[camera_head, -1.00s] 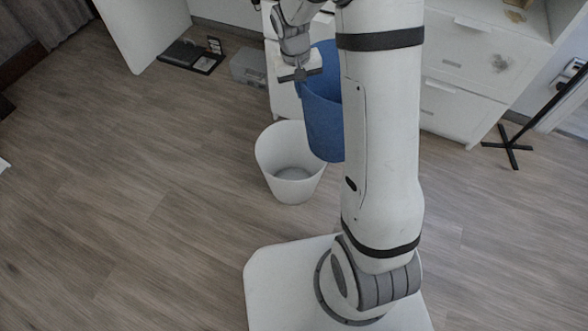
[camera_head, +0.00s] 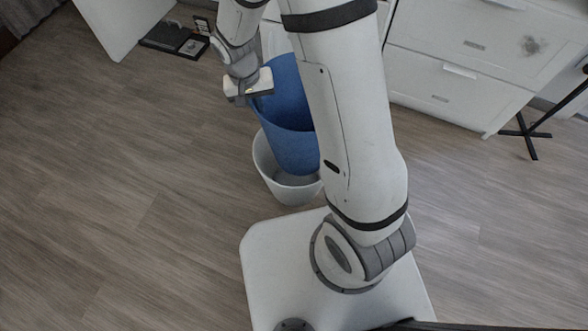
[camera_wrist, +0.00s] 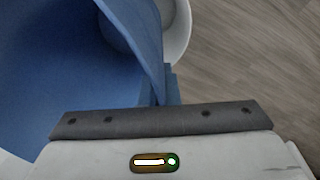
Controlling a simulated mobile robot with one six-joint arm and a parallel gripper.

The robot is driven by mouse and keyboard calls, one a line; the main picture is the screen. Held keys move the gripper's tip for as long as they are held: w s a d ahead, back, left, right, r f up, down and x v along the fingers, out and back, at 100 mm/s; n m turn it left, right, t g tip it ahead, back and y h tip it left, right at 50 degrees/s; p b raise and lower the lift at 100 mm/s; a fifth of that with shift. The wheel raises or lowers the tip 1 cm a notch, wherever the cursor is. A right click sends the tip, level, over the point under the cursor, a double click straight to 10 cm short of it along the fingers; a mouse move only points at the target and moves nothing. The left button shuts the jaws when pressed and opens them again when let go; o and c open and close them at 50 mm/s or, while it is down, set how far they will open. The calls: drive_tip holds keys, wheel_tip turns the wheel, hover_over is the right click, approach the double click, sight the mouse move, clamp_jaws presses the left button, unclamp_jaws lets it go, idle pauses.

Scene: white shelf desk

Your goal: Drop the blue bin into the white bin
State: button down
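The blue bin (camera_head: 287,125) hangs from my gripper (camera_head: 250,93) in the head view. My gripper is shut on its rim at the left side. The blue bin's lower end overlaps the opening of the white bin (camera_head: 268,172), which stands upright on the floor. I cannot tell how far inside it is. My arm hides the right part of both bins. In the wrist view the blue bin's wall (camera_wrist: 150,45) runs down into my gripper (camera_wrist: 168,100), and the white bin's rim (camera_wrist: 180,32) shows below it.
White drawers (camera_head: 450,75) stand behind on the right, with a black stand leg (camera_head: 527,135) beside them. Dark flat items (camera_head: 175,40) lie on the floor at the back left. The wooden floor (camera_head: 120,180) to the left is clear.

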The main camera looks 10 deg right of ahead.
wheel_tip(320, 180, down, 5)
drive_tip(key=b, duration=0.3)
drive_tip(key=shift+r, duration=0.1)
drive_tip(key=c, duration=1.6)
unclamp_jaws()
drive_tip(key=shift+r, duration=0.1)
drive_tip(key=r+p, duration=0.1)
drive_tip(key=r, duration=0.1)
drive_tip(key=r+p, duration=0.1)
drive_tip(key=r, duration=0.2)
drive_tip(key=a+r+p, duration=0.1)
drive_tip(key=r, duration=0.1)
drive_tip(key=shift+r, duration=0.3)
